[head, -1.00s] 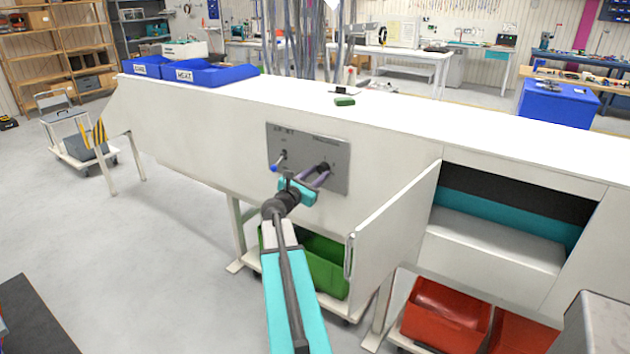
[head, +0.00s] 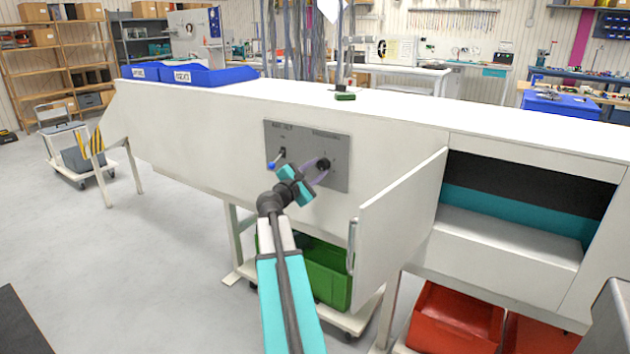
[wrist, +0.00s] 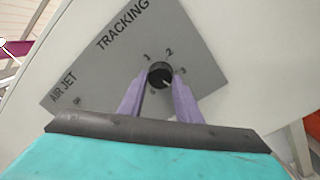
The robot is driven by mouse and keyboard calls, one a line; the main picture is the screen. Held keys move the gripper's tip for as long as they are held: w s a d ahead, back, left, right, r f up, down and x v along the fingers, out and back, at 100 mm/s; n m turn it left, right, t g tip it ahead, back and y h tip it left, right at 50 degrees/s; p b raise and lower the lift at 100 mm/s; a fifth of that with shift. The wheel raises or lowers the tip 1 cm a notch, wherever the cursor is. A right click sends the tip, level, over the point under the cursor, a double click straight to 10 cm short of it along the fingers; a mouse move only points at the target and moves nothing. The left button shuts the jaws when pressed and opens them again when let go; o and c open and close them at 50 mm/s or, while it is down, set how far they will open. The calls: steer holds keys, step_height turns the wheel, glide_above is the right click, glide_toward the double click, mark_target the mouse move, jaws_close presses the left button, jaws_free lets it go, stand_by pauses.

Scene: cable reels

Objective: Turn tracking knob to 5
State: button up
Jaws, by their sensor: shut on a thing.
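The tracking knob (wrist: 160,74) is a round black knob on a grey panel (wrist: 95,68) lettered TRACKING and AIR JET. The numbers 1, 2 and 3 show around it; the lower marks are partly hidden or too small to read. The knob also shows in the head view (head: 323,164), at the right of the panel. My gripper (wrist: 161,84) has its two purple fingers on either side of the knob, shut on it. In the head view my gripper (head: 318,172) reaches the knob from the lower left, its teal body tilted. I cannot tell the knob's setting.
A switch with a blue tip (head: 272,165) sits on the panel left of the knob, close to my gripper. An open white door (head: 400,220) stands out to the right. A green bin (head: 328,275) is below. Blue bins (head: 210,76) stand on top.

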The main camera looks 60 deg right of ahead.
steer(key=shift+o, duration=0.2)
steer(key=m+b, duration=0.4)
steer(key=b, duration=0.2)
steer(key=shift+w+f+m, duration=0.1)
steer(key=shift+w+m, duration=0.05)
steer(key=shift+m, duration=0.15)
steer(key=m+b, duration=0.4)
steer(key=b, duration=0.1)
steer(key=shift+d+b, duration=0.1)
steer(key=shift+b, duration=0.3)
steer(key=shift+c, duration=0.2)
steer(key=shift+o, duration=0.2)
steer(key=m+b, duration=0.4)
steer(key=shift+w+g, duration=0.1)
steer(key=shift+g, duration=0.3)
steer(key=shift+r+m+b, duration=0.2)
steer(key=shift+m+b, duration=0.6)
steer(key=shift+m, duration=0.05)
steer(key=shift+r+m+b, duration=0.2)
steer(key=shift+m+b, duration=0.55)
steer(key=shift+m, duration=0.1)
steer(key=o, duration=1)
steer(key=shift+o, duration=0.2)
steer(key=shift+f, duration=0.1)
